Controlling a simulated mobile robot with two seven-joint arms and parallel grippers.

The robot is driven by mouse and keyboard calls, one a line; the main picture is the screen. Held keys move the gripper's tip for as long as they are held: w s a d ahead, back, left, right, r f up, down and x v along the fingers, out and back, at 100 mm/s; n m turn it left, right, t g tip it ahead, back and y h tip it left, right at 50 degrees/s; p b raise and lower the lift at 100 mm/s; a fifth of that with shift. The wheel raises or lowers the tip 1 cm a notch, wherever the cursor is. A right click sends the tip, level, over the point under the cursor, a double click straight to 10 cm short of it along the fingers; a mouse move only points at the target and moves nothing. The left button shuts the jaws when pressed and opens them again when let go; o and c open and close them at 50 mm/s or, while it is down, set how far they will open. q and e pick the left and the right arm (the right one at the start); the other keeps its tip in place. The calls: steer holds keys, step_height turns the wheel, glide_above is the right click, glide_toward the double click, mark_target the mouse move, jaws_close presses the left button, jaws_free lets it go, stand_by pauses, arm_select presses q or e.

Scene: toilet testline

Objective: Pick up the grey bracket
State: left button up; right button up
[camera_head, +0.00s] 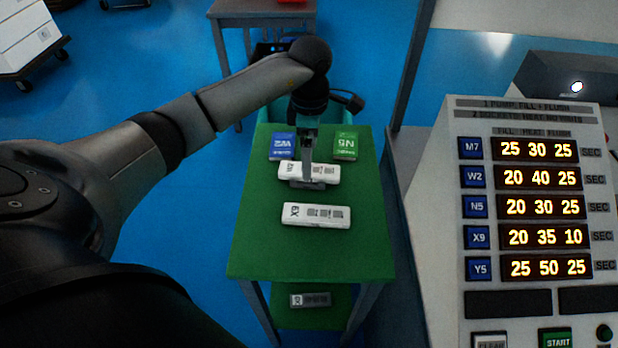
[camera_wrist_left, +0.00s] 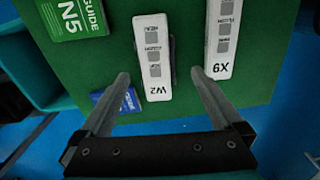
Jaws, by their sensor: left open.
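A small grey piece (camera_head: 306,184), which looks like the grey bracket, shows along the near edge of the white W2 block (camera_head: 322,171) on the green table. In the left wrist view only a thin dark strip (camera_wrist_left: 172,58) shows beside the W2 block (camera_wrist_left: 153,50); the rest seems hidden under or behind it. My left gripper (camera_head: 307,180) points down at the W2 block. In the left wrist view its two fingers (camera_wrist_left: 163,78) are spread, with the W2 block's labelled end between them and nothing gripped. My right gripper is not in view.
A white X9 block (camera_head: 316,214) lies nearer on the green table (camera_head: 310,255). A blue guide card (camera_head: 282,147) and a green N5 card (camera_head: 345,146) lie at the back. A control panel (camera_head: 530,130) stands right. The table's front is clear.

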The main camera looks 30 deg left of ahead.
mark_target(314, 170)
arm_select(q)
steer(key=shift+f, duration=0.6)
steer(key=f, duration=0.3)
steer(key=w+f+b, duration=0.1)
steer(key=shift+d+f, duration=0.25)
steer(key=shift+d, duration=0.1)
steer(key=shift+f, duration=0.15)
steer(key=shift+a, duration=0.1)
steer(key=c, duration=1.3)
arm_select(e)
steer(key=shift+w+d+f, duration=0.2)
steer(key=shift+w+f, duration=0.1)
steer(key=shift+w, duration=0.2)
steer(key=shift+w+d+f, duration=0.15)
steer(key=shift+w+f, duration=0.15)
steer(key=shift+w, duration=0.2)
